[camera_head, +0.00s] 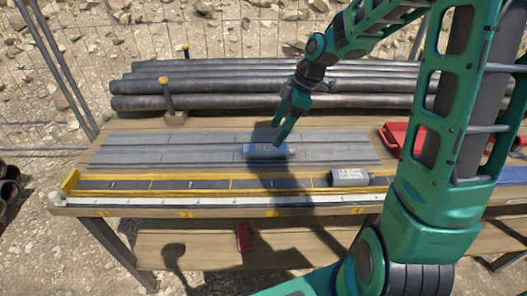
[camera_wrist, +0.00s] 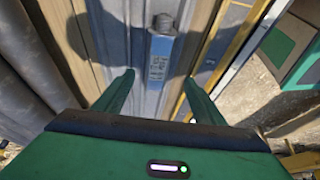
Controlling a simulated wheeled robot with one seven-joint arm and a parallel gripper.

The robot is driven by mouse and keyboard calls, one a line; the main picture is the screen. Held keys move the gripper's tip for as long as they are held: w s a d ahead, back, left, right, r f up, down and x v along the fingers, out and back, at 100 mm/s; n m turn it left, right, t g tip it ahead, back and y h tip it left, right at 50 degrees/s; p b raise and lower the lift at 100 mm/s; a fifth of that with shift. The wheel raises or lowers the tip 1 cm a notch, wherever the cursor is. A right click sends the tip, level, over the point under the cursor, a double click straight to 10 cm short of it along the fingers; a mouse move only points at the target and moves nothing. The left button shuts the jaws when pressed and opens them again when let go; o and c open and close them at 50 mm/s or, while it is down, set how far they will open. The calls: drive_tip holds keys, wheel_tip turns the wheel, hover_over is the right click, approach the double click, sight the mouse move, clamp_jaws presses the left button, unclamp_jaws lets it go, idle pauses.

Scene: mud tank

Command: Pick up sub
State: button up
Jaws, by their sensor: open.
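A short cylinder with a blue, labelled body and a grey end (camera_head: 265,151) lies on its side on the grey slatted bench top. It looks like a sub. In the wrist view the same blue piece (camera_wrist: 160,60) lies ahead, between the lines of my two fingers. My gripper (camera_head: 280,132) hangs just above this piece in the head view, and its fingers overlap the piece's far edge there. In the wrist view my gripper (camera_wrist: 158,82) has its fingers spread, with nothing between the tips. A second short grey labelled cylinder (camera_head: 350,178) lies in the yellow-edged rack, to the right.
Long dark pipes (camera_head: 240,85) lie stacked behind the bench, held by yellow-topped posts (camera_head: 166,92). A yellow-edged rack (camera_head: 120,184) runs along the bench front. A red tray (camera_head: 392,135) stands at right. The left half of the slatted top (camera_head: 160,150) is clear.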

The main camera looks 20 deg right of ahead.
sight(268, 147)
drive_tip(key=shift+w+d+x, duration=0.1)
drive_tip(key=shift+d+x, duration=0.05)
drive_tip(key=shift+x, duration=1.15)
drive_tip(key=shift+w+d+x, duration=0.1)
drive_tip(key=shift+x, duration=1.2)
drive_tip(key=shift+w+d+x, duration=0.15)
drive_tip(key=shift+x, duration=1.15)
drive_tip(key=c, duration=1.5)
